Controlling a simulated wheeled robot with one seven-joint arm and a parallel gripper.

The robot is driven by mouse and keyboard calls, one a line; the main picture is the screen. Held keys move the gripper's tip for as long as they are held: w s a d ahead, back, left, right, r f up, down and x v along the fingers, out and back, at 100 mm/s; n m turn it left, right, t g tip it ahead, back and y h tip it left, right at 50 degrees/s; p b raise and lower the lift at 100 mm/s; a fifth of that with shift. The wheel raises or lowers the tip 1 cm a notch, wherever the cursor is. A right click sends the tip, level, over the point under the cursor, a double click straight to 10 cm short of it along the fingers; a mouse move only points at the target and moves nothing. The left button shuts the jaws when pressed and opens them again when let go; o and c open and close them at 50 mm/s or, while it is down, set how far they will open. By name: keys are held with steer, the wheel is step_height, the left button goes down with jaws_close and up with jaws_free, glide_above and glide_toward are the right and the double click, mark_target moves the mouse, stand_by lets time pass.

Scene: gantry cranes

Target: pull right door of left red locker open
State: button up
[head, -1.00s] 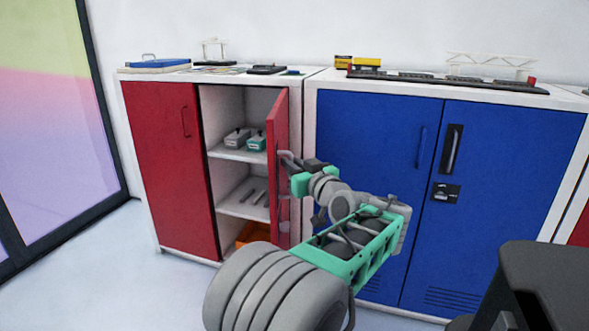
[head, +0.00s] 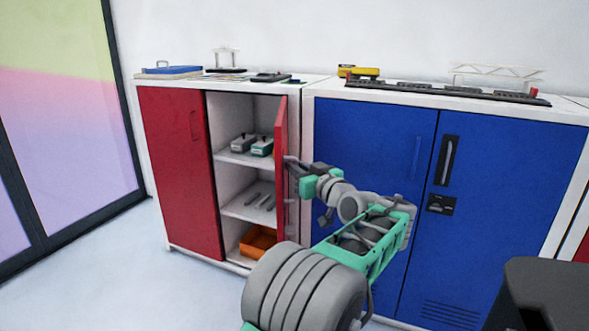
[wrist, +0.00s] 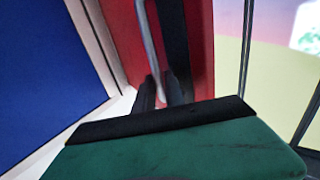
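The left red locker has its left door (head: 180,170) shut and its right door (head: 281,150) standing open, swung out toward me and seen nearly edge-on. Its grey handle is on the door's outer face, toward the blue locker. My gripper (head: 293,163) is at this handle on the right side of the door. In the wrist view the handle (wrist: 149,40) runs down between the two dark fingers of my gripper (wrist: 160,92), which are close together around it. The red door face (wrist: 199,45) is just beyond them.
The blue locker (head: 365,170) stands shut right beside the open door, behind my arm. Inside the red locker are shelves (head: 245,205) with small boxes and tools, and an orange bin (head: 258,241) at the bottom. Models stand on top. Floor (head: 130,270) at left is clear.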

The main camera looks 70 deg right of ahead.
steer(key=shift+o, duration=0.2)
steer(key=shift+f, duration=0.1)
steer(key=p+v, duration=0.1)
steer(key=v, duration=0.7)
